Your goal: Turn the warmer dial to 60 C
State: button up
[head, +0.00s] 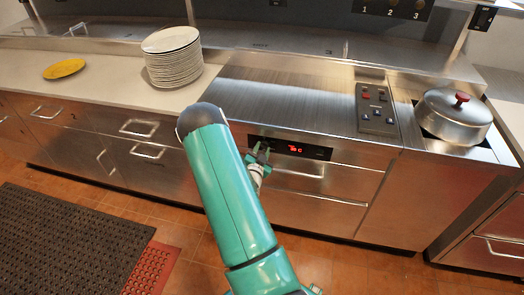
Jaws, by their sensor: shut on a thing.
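The warmer panel (318,153) is a black strip on the front of the steel counter, above a drawer handle. Its red display (294,149) is lit, but the digits are too small to read surely; a "C" seems to stand at the end. My gripper (260,151) is at the left part of this panel, left of the display, and is shut on the warmer dial. The dial itself is mostly hidden by the fingers, so its angle cannot be told. My green arm covers the area left of and below the gripper.
Drawer handles (298,172) jut out below the panel.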

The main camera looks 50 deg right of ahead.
dwell(0.3)
jog(key=o, duration=1)
jog(key=shift+c, duration=0.2)
jog(key=shift+a, duration=0.1)
jog(key=v, duration=1.3)
jog(key=shift+s+a, duration=0.15)
jog(key=shift+a, duration=0.15)
